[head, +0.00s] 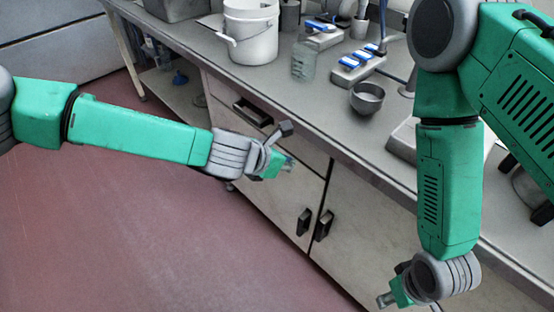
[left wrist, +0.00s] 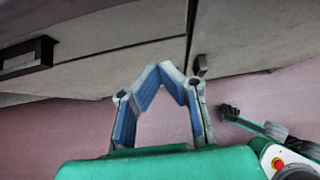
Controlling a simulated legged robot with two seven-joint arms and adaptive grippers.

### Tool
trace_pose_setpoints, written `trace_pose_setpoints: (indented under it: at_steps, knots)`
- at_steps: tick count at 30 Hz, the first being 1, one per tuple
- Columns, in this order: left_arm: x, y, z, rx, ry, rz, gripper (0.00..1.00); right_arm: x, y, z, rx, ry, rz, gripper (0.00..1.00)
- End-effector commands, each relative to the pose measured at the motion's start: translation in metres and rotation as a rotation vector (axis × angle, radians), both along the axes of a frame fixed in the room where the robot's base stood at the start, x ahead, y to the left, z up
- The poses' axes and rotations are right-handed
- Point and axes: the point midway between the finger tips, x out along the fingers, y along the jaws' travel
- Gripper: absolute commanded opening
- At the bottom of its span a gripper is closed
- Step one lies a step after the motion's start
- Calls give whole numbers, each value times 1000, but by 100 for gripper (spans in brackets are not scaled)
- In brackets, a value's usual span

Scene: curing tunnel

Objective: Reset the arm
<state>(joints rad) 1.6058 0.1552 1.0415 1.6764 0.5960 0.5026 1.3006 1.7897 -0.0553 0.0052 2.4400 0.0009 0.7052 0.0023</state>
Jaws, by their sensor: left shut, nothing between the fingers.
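My left arm reaches in from the left in the head view. Its gripper (head: 284,163) is in front of the cabinet, below the countertop edge, and holds nothing. In the left wrist view the blue-padded fingers of this gripper (left wrist: 174,72) bend in and come together at the tips, with nothing between them. My right arm hangs down at the right of the head view. Its gripper (head: 390,297) is low, near the bottom edge, in front of the cabinet doors. It is small and partly turned away, so its opening is unclear.
A grey countertop (head: 330,115) holds a white bucket (head: 250,35), a glass jar (head: 303,62), a metal bowl (head: 367,97) and trays with blue items (head: 357,66). Below it are cabinet doors with dark handles (head: 323,225). The red floor (head: 130,240) at the left is clear.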

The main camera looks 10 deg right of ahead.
Motion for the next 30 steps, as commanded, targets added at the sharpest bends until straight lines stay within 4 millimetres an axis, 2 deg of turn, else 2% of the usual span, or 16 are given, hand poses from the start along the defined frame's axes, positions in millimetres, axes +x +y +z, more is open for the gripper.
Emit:
trace_pose_setpoints:
  at_steps: [3, 7, 14, 17, 20, 23, 26, 27, 29, 30]
  knots:
    - [-10, 10, 16, 2, -2, -1, 0, 0, 0, 3, 0, 1, -1, 40]
    - [-16, 18, 24, 2, -1, -2, 0, -1, 0, 4, -1, 1, -1, 40]
    - [-18, 25, 26, -2, 1, -1, 0, -1, 0, 4, -1, 2, -1, 40]
    - [-25, 27, 19, 25, -14, -32, 0, -1, 0, 4, -1, 2, -1, 40]
    - [-50, 36, -6, 125, -67, -149, 0, -1, 0, 4, 0, 1, -1, 40]
    - [-91, 60, -47, 297, -162, -368, 0, -1, 0, 4, 0, 1, 0, 40]
    - [-140, 102, -89, 489, -268, -658, 0, -1, 0, 4, 0, 1, -1, 40]
    - [-158, 122, -103, 560, -307, -778, 0, -1, 0, 4, 0, 1, -1, 40]
    - [-185, 156, -120, 656, -358, -965, 0, -1, 0, 4, 0, 1, -1, 40]
    - [-203, 180, -129, 714, -390, -1092, 0, -1, 0, 4, 0, 1, -1, 40]
